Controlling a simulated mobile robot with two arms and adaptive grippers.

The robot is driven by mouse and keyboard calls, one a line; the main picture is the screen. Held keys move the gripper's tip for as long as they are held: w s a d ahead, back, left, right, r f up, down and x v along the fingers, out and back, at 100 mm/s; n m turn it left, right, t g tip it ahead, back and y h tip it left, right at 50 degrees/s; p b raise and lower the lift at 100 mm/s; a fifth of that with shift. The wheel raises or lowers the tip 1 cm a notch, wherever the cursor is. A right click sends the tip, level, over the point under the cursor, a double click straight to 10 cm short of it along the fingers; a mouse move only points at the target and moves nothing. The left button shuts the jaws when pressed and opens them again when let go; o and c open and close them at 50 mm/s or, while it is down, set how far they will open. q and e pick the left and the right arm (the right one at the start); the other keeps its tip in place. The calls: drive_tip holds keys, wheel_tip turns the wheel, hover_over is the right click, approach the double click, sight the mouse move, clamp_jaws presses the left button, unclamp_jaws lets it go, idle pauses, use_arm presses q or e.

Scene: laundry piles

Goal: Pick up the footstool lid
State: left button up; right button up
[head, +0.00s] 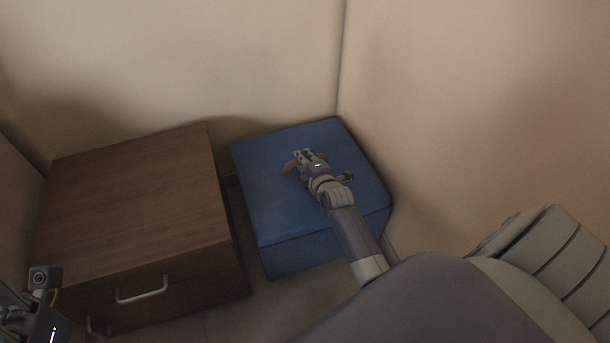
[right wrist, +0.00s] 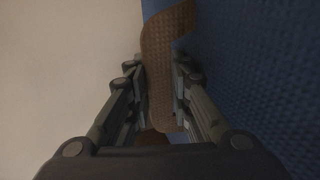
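The blue footstool (head: 262,205) stands in the corner in the head view, its lid (head: 265,160) a flat blue top that looks seated on the body. A brown woven strap crosses the lid; one end (head: 289,167) shows left of my right gripper. In the right wrist view the strap (right wrist: 160,65) runs between the two fingers beside the lid's blue surface (right wrist: 255,70).
A brown wooden cabinet (head: 135,195) with a pale handle (head: 142,290) stands left of the footstool, a narrow gap between them. Beige walls (head: 270,60) close in behind and to the right. A little floor (head: 285,305) shows in front of the footstool.

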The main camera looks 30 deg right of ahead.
clamp_jaws()
drive_tip(key=shift+w+r, duration=0.1)
drive_tip(key=shift+r, duration=0.15)
drive_tip(key=shift+r, duration=0.1)
